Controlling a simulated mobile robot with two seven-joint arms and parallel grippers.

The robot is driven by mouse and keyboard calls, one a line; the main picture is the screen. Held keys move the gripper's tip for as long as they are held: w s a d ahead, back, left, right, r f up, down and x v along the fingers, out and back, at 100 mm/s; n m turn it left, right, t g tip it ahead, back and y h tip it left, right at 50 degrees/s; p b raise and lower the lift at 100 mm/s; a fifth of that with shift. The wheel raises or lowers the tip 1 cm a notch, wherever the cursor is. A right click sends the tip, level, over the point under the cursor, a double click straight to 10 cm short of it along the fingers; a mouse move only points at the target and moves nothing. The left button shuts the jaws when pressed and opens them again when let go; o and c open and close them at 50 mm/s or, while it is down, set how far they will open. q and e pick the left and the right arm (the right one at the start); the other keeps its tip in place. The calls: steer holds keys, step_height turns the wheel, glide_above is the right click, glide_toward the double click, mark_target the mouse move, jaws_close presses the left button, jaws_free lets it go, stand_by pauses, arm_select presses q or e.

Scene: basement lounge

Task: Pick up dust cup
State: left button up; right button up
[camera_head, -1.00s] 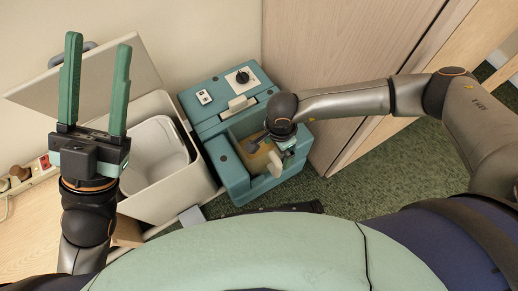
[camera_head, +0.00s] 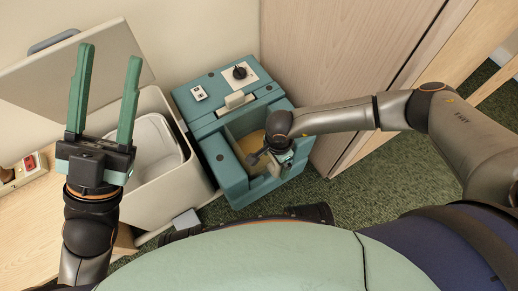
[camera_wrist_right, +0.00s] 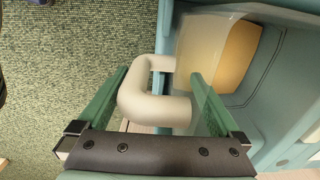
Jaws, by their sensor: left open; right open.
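The dust cup is a see-through cup with tan contents (camera_wrist_right: 235,55) and a thick white loop handle (camera_wrist_right: 150,103). It sits in the open bay of a teal machine (camera_head: 222,165), where part of it shows in the head view (camera_head: 251,143). In the right wrist view my right gripper (camera_wrist_right: 161,77) is open, with its green fingers on either side of the handle; I cannot tell if they touch it. In the head view the right wrist hides much of the handle. My left gripper (camera_head: 108,53) is open, empty and raised at the left, well away from the cup.
A white bin (camera_head: 188,187) with a raised lid (camera_head: 65,80) and an inner bucket stands left of the machine. A wood-panelled cabinet (camera_head: 350,60) stands close on its right. Green carpet (camera_head: 360,190) is clear in front of the cabinet. A power strip (camera_head: 25,168) lies far left.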

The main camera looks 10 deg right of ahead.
steer(key=shift+r, duration=0.1)
steer(key=c, duration=1.2)
steer(key=shift+o, duration=0.2)
steer(key=shift+w, duration=0.1)
steer(key=shift+r, duration=0.1)
